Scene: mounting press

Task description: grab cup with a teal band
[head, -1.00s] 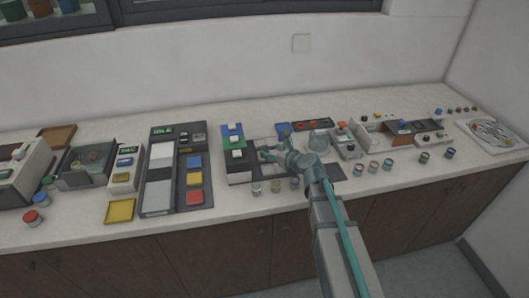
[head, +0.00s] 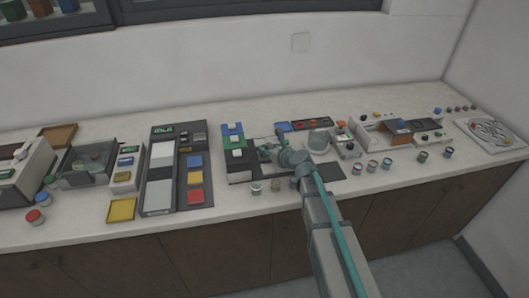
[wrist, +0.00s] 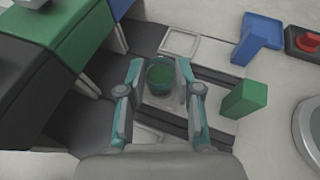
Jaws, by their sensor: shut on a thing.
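The cup with a teal band (wrist: 160,78) is in the wrist view, round, with green inside. It stands between my two fingertips over a pale and dark fixture of the press. My gripper (wrist: 160,73) is shut on it, one finger on each side. In the head view my gripper (head: 266,152) reaches into the station beside the stacked blue, green and black blocks. The cup is too small and covered to make out there. Whether its base still touches the fixture I cannot tell.
Dark bays with a green block (wrist: 78,35) are close on the left in the wrist view. A loose green block (wrist: 245,97) and a blue part (wrist: 258,37) are on the right. Small cups (head: 257,188) stand along the counter front.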

